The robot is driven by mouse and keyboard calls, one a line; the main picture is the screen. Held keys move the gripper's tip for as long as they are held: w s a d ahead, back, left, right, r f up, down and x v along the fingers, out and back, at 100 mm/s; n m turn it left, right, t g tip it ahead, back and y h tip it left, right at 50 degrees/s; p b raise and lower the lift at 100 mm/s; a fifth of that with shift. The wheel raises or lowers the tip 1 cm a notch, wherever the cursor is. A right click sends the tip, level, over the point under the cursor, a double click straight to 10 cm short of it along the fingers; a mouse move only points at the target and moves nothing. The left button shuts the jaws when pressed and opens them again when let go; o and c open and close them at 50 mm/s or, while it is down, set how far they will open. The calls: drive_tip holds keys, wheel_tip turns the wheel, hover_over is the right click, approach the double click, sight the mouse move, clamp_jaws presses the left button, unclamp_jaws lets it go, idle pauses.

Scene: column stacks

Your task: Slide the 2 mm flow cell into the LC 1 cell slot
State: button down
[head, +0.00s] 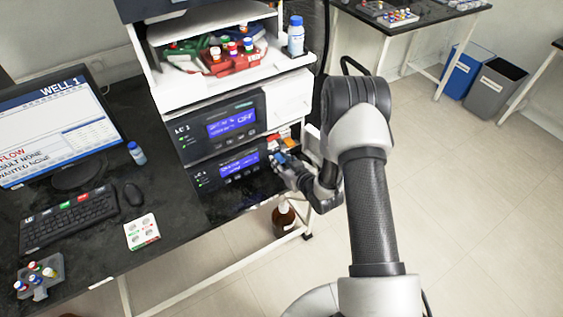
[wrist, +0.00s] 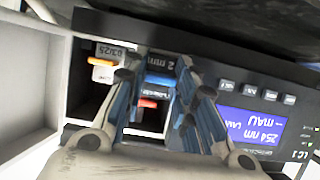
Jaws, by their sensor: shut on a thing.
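My gripper (wrist: 160,105) is shut in front of the detector panel, its two fingers on either side of the 2 mm flow cell (wrist: 158,80). The cell shows a blue band and a "2 mm" label, upside down in the wrist view. The fingers cover its sides. In the head view my gripper (head: 283,164) is at the right end of the lower detector (head: 240,168), with a bit of blue at its tip. The wrist view shows "LC 1" beside the lit display (wrist: 250,128). Dark openings lie around the cell; I cannot tell how deep it sits.
An orange-topped piece labelled "03/25" (wrist: 103,62) sits left of the fingers. A red-orange piece (wrist: 148,102) shows between them. White shelf walls (wrist: 30,85) close in at the left.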

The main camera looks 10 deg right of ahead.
drive_tip(key=c, duration=1.2)
unclamp_jaws()
drive_tip(key=shift+s, duration=0.15)
drive_tip(key=v, duration=1.1)
drive_tip(key=shift+s+d+r, duration=0.15)
drive_tip(key=shift+s+r, duration=0.1)
drive_tip(key=shift+s, duration=0.05)
